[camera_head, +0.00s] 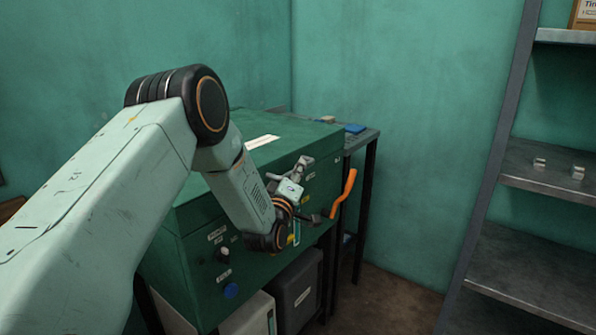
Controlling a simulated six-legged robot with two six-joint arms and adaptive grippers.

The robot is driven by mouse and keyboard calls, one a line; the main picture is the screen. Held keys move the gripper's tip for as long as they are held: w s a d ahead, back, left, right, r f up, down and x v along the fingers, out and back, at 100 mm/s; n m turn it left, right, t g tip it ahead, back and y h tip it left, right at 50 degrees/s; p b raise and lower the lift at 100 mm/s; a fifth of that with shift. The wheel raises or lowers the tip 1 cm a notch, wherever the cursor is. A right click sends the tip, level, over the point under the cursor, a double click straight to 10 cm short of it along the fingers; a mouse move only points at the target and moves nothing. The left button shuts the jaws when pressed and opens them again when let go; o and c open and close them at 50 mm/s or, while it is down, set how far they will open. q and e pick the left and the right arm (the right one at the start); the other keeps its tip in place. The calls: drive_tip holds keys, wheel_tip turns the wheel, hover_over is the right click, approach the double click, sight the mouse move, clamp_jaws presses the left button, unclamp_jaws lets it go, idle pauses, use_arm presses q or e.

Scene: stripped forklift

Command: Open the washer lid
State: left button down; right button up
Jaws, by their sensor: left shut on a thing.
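The washer (190,255) is a large dark green box with labels, a blue button and a white knob on its front. Its lid (285,135) is flat on top, looks closed and carries a white label. My left arm comes in from the left across the washer. My left gripper (301,168) is at the upper front edge, shut on what seems to be the lid's handle, which its fingers mostly hide. An orange lever (343,194) on a dark stem sticks out from the front, just right of and below the gripper. My right gripper is not in view.
A dark-legged table (364,142) with a blue item (355,128) stands behind the washer. Grey and dark boxes (299,287) sit below it. A metal shelf (545,182) with small metal parts stands at the right. The floor between is clear.

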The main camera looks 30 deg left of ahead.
use_arm(q)
drive_tip(key=shift+a+r, duration=0.1)
drive_tip(key=shift+r, duration=0.15)
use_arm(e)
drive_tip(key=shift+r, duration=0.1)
